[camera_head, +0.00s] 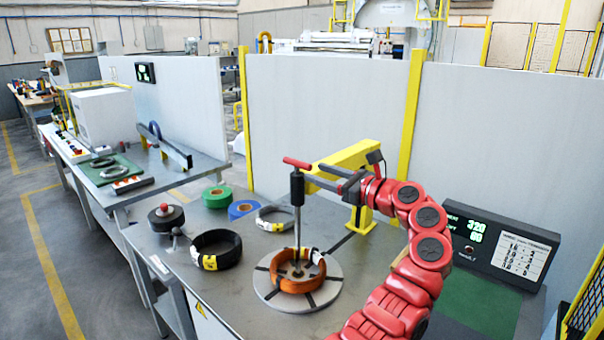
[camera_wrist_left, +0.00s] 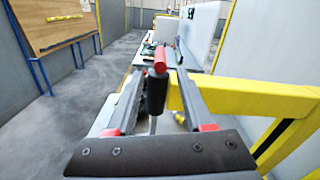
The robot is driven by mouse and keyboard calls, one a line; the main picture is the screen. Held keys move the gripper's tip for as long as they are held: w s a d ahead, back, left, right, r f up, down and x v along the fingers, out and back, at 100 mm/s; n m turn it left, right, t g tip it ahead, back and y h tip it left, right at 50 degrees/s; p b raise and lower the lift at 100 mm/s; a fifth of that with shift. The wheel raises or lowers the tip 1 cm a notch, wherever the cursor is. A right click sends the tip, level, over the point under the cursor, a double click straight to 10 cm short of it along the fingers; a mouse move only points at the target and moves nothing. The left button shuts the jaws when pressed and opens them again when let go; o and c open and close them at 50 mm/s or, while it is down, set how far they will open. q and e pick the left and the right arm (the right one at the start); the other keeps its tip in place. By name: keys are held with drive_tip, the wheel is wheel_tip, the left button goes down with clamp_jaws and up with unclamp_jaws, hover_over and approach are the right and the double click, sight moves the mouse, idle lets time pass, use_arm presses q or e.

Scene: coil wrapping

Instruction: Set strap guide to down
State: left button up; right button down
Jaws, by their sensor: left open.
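The strap guide seems to be the upright rod with a black sleeve (camera_head: 297,187) and a red crossbar handle (camera_head: 297,162), standing over the round wrapping plate (camera_head: 262,283). The rod's lower end is at an orange coil (camera_head: 297,281) on that plate. My left gripper (camera_head: 312,174) is open, fingers pointing at the black sleeve from the right. In the left wrist view, the black sleeve (camera_wrist_left: 156,95) and red handle (camera_wrist_left: 160,60) show between the two open fingers; contact cannot be told. My right gripper is not in view.
A yellow post with an arm (camera_head: 350,160) stands right behind the rod, close to my gripper. A display box (camera_head: 498,245) stands right.

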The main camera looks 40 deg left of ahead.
use_arm(q)
drive_tip(key=d+b, duration=0.1)
drive_tip(key=d, duration=0.7)
drive_tip(key=shift+s+d, duration=0.3)
drive_tip(key=shift+s, duration=0.05)
